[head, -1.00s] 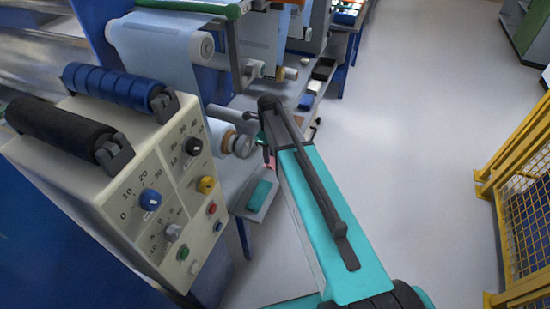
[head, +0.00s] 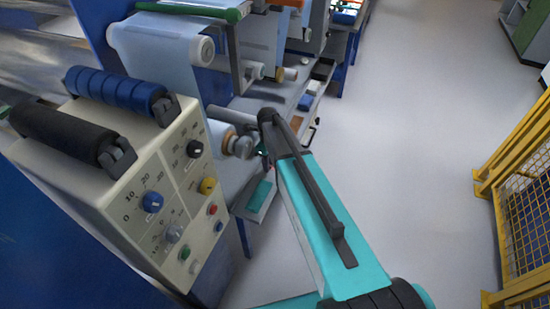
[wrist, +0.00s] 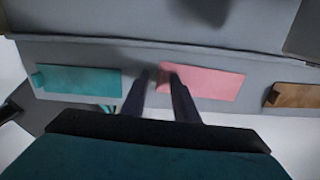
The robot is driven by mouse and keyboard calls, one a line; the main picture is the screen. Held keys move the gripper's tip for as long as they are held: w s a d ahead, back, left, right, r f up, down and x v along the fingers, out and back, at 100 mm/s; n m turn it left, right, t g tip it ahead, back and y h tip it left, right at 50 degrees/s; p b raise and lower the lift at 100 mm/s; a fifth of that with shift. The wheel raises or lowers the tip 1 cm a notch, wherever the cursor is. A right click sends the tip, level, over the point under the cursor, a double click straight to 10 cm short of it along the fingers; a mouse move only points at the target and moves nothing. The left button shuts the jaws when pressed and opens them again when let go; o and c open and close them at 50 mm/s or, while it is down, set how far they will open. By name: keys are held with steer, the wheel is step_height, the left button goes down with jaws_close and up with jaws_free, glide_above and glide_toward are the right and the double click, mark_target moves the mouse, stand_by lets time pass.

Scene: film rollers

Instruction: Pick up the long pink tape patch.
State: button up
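The long pink tape patch (wrist: 212,83) lies on a grey ledge in the wrist view, right of the middle. A darker tab shows at its left end. My gripper (wrist: 158,77) is open and empty, its two dark fingers apart. The right finger overlaps the patch's left end in the picture; the left finger is over bare ledge. Whether a finger touches the patch I cannot tell. In the head view my arm hides my gripper, and the pink patch is not clearly seen.
A teal patch (wrist: 82,80) lies left of the pink one on the ledge, also visible in the head view (head: 261,193). A brown patch (wrist: 292,96) lies to the right. Machine rollers and a control box (head: 150,190) stand left; a yellow fence (head: 520,200) stands right.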

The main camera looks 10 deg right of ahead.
steer(key=shift+c, duration=0.2)
jaws_close()
steer(key=shift+r, duration=0.1)
stand_by(0.4)
step_height(320, 180, up, 10)
steer(key=b, duration=0.1)
steer(key=shift+b, duration=0.35)
stand_by(0.8)
